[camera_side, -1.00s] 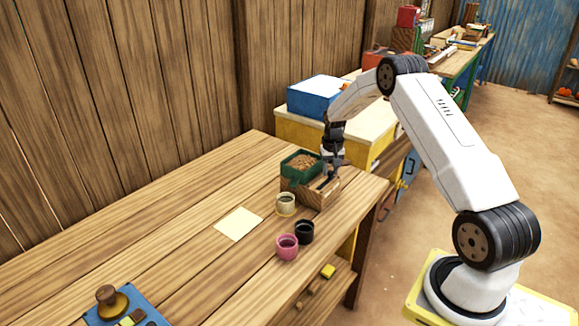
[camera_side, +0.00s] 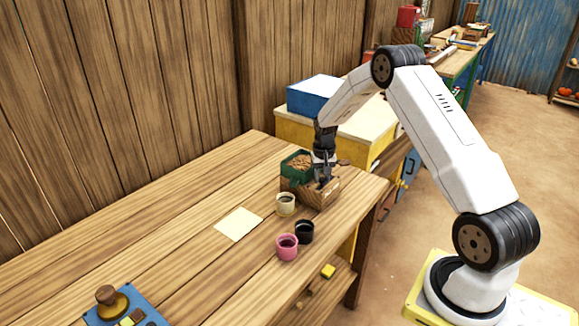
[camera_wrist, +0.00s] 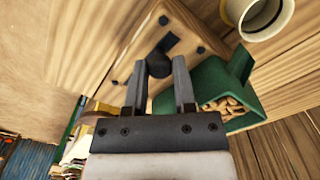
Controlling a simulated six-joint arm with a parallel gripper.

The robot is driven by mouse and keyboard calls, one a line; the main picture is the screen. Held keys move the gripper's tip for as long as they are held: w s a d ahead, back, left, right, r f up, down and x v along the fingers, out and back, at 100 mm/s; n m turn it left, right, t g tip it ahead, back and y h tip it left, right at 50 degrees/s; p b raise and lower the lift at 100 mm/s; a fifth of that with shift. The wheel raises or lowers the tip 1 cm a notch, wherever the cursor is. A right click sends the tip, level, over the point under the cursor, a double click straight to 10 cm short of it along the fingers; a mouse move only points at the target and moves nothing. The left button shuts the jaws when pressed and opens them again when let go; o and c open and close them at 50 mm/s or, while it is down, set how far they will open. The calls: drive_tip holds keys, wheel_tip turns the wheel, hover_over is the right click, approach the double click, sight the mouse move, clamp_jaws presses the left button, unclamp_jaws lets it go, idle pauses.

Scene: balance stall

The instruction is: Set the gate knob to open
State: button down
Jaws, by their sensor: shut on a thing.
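The gate knob (camera_wrist: 158,66) is a dark knob on a wooden block (camera_wrist: 190,28), seen in the wrist view. A dark bar-like mark lies just beyond it, and small dark dots sit around it on the wood. My gripper (camera_wrist: 159,76) has its two grey fingers on either side of the knob, shut on it. In the side view my gripper (camera_side: 322,182) points down at the top of the wooden block (camera_side: 318,198), and the knob is hidden there. A green hopper (camera_side: 287,172) holding brown pieces stands against the block; it also shows in the wrist view (camera_wrist: 208,78).
A cream cup (camera_side: 286,206), a black cup (camera_side: 305,234) and a pink cup (camera_side: 287,250) stand in front of the block. A pale yellow sheet (camera_side: 238,224) lies to the left. A blue board (camera_side: 150,312) with a brown knob is at the near left.

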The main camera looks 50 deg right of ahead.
sight(321, 179)
drive_tip(key=c, duration=0.7)
unclamp_jaws()
drive_tip(key=shift+a, duration=0.4)
drive_tip(key=shift+d, duration=0.1)
drive_tip(key=shift+r, duration=3.9)
